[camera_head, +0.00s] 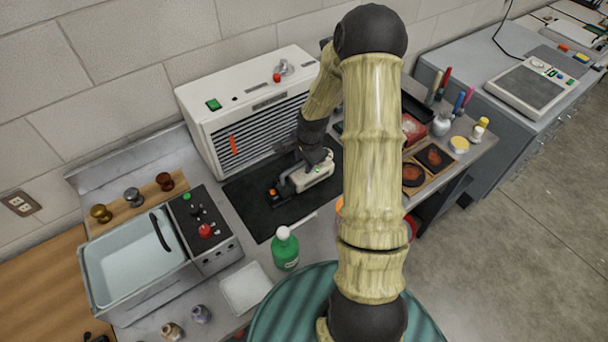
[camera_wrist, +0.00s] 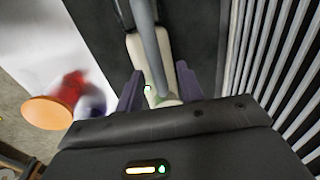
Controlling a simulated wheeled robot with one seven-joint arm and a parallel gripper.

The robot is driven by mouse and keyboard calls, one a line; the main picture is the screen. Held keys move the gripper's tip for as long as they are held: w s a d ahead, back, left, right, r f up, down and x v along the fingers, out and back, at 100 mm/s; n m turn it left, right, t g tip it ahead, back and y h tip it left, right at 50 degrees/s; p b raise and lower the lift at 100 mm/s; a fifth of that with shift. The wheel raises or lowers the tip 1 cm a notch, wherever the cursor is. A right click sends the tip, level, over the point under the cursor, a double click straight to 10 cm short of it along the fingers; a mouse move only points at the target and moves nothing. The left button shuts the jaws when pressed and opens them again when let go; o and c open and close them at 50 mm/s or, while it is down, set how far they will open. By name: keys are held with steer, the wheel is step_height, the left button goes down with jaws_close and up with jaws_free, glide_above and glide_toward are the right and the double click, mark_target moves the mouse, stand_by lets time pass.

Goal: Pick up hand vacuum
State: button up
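The hand vacuum (camera_head: 312,177), a cream body with dark parts and an orange-tipped end, lies on a black mat (camera_head: 252,208) in front of the white vented unit. My gripper (camera_head: 318,158) is right above it, reaching down from the back. In the wrist view, the two purple-grey fingers of my gripper (camera_wrist: 160,85) stand on either side of the vacuum's grey bar and cream body (camera_wrist: 137,48). Narrow gaps seem to show beside the bar, so the fingers look open. The fingertips' depth against the vacuum is hard to judge.
The white vented unit (camera_head: 250,112) stands close behind the mat. A green bottle (camera_head: 285,249) and a white tray (camera_head: 245,288) are in front. A sink (camera_head: 135,262) and control box (camera_head: 205,232) are at left. Jars and paint pans are at right, partly behind my arm.

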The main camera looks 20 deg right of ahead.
steer(key=shift+w+f, duration=0.1)
steer(key=shift+f, duration=0.65)
jaws_close()
steer(key=shift+r, duration=0.1)
stand_by(1.1)
